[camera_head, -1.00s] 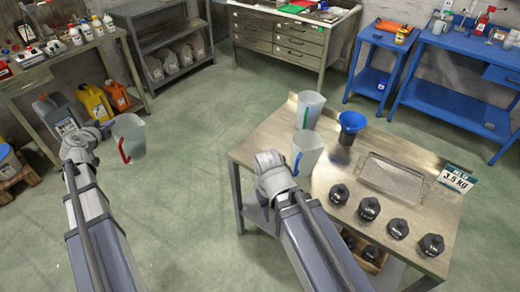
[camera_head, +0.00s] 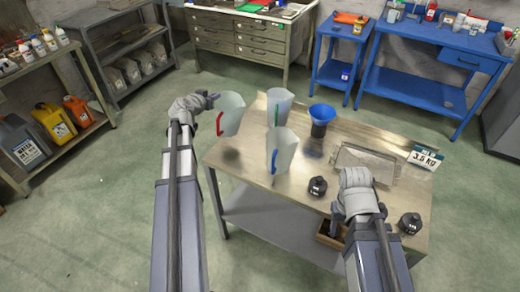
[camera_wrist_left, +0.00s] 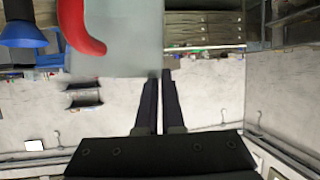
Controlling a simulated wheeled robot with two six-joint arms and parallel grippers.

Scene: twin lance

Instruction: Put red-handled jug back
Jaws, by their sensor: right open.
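The red-handled jug (camera_head: 234,112) is translucent, with a red handle (camera_head: 220,123). My left gripper (camera_head: 212,99) is shut on the jug's rim and holds it up at the table's back left edge; its height above the top is hard to judge. In the left wrist view the jug (camera_wrist_left: 130,45) and its red handle fill the upper left, with the closely set fingers (camera_wrist_left: 160,100) at its edge. The green-handled jug (camera_head: 280,102) and blue-handled jug (camera_head: 283,150) stand on the table. My right gripper (camera_head: 338,213) is open near the black weights, its fingertips mostly hidden.
The steel table (camera_head: 240,160) also holds a blue funnel (camera_head: 322,112) on a dark container, a metal tray (camera_head: 350,157) and a 3.5 kg sign (camera_head: 425,157). Black weights (camera_head: 317,186) (camera_head: 410,223) stand at the front. Blue benches (camera_head: 430,93) and a drawer cabinet (camera_head: 245,45) are behind.

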